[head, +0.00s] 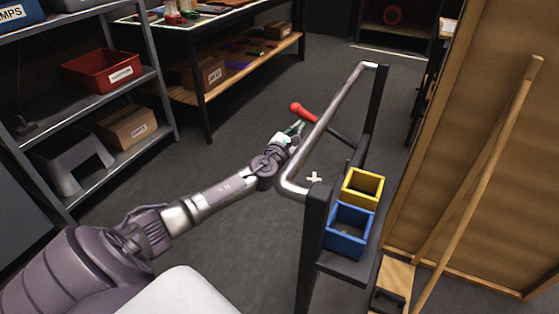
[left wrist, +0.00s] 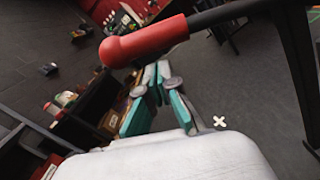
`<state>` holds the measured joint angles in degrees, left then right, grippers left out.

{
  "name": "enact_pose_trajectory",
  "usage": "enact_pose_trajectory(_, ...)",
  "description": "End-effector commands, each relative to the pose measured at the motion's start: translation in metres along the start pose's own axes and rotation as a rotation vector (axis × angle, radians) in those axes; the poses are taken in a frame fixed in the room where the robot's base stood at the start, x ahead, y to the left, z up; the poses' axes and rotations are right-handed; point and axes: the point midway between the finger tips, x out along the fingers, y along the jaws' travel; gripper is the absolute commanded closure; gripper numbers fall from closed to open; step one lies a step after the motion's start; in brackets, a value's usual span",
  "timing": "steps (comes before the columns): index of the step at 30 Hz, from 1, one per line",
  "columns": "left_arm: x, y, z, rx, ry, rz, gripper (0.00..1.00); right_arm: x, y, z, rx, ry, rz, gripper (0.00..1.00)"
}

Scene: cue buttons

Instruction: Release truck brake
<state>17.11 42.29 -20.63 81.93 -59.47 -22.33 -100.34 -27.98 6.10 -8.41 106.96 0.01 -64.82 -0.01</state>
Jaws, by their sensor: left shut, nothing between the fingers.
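The truck has a grey metal push bar (head: 335,115) on dark uprights. Its brake lever ends in a red grip (head: 302,110), and its black rod runs down to the right behind the push bar. In the left wrist view the red grip (left wrist: 150,42) crosses just past my fingertips. My left gripper (head: 298,127), with teal finger pads, is shut and empty. It also shows in the left wrist view (left wrist: 158,72). It is close below the red grip and not around it; I cannot tell whether they touch. My right gripper is out of view.
Yellow (head: 362,187) and blue (head: 348,230) bins sit on the truck. A pale cross mark (head: 314,178) shows by the push bar. A shelf with a red bin (head: 101,71) stands left, a workbench (head: 205,60) behind, a wooden panel (head: 480,130) right. Floor between is clear.

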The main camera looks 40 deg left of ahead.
Motion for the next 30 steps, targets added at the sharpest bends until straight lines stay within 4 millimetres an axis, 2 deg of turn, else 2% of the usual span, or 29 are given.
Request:
enact_pose_trajectory(1, 0.000, -0.001, -0.006, 0.001, 0.002, 0.001, 1.00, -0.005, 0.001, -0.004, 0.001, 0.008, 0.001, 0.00)
enact_pose_trajectory(14, 0.000, -0.001, -0.030, 0.001, 0.010, -0.002, 1.00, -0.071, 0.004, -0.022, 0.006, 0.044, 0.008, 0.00)
enact_pose_trajectory(30, -0.085, 0.000, -0.028, 0.001, 0.013, -0.004, 1.00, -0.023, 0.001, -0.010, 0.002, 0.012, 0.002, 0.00)
